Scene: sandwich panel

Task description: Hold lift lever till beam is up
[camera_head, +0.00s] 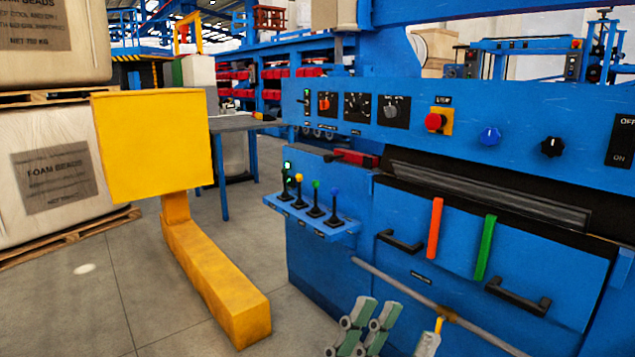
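A row of levers stands on a small blue shelf (310,217) at the left of the blue machine. They are a lever with a pale green knob (288,166), a yellow-knobbed lever (299,178), a green-knobbed lever (316,185) and a blue-knobbed lever (335,191). Which one is the lift lever I cannot read. My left gripper (402,322) is at the bottom centre, below and right of the levers. Its grey-green fingers are spread and nothing shows between them. No part identifiable as my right gripper shows. I cannot tell which part is the beam.
A yellow box (155,145) on a yellow post and floor bar (215,280) stands left of the machine. The panel (470,135) has knobs and a red stop button (434,122). A grey rail (400,283) and black handles (518,297) project in front. Foam-bead bags are stacked left.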

